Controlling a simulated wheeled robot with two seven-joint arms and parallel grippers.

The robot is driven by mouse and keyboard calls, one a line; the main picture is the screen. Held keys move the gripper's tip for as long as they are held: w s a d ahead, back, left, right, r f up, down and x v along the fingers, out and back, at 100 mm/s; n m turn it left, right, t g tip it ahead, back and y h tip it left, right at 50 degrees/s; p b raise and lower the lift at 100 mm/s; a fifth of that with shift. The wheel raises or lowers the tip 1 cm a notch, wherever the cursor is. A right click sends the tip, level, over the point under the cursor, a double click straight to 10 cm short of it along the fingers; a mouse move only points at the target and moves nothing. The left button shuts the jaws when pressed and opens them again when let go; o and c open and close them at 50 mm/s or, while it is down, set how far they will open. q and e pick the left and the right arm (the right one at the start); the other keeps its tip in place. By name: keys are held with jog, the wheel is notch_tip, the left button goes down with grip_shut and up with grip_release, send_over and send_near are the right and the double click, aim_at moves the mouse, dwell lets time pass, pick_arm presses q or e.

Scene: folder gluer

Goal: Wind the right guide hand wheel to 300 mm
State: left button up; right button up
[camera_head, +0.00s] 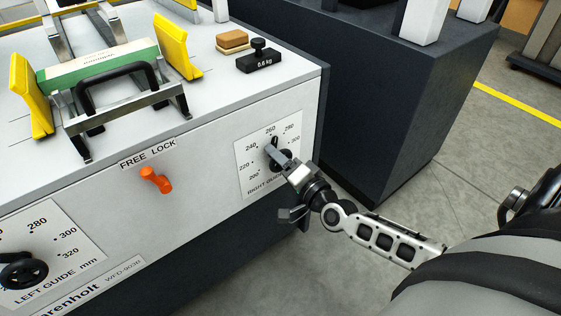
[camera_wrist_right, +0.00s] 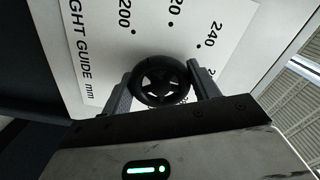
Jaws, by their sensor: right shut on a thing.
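The right guide hand wheel (camera_head: 285,162) is a small black spoked wheel on a white dial plate (camera_head: 248,160) at the right end of the machine's front. The plate has marks from 200 to 300. A black part shows just below the 260 mark; I cannot tell for sure whether it is the pointer. My right gripper (camera_head: 279,156) is shut on the wheel and partly covers it. In the right wrist view the wheel (camera_wrist_right: 160,81) sits between the two fingers, with 200 and 240 readable above it. My left gripper is not in view.
An orange lever (camera_head: 156,180) sits under the FREE LOCK label. The left guide wheel (camera_head: 22,271) is at lower left. A black 0.6 kg weight (camera_head: 259,58), a brown block (camera_head: 232,41) and yellow guides (camera_head: 176,47) are on top. A dark cabinet (camera_head: 400,95) stands close behind at right.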

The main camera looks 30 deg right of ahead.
jog(key=m, duration=0.3)
jog(key=shift+m+b, duration=0.4)
jog(key=m+b, duration=0.1)
jog(key=m, duration=0.2)
jog(key=shift+m, duration=0.3)
jog(key=m+b, duration=0.1)
jog(key=m, duration=0.1)
jog(key=shift+m, duration=1.2)
jog(key=shift+m+b, duration=0.35)
jog(key=shift+m, duration=0.85)
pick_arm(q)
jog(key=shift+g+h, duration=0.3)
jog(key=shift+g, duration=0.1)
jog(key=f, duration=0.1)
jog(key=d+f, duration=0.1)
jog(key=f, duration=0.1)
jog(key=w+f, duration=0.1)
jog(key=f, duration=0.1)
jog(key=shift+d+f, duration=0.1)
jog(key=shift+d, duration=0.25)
pick_arm(e)
jog(key=shift+m, duration=0.5)
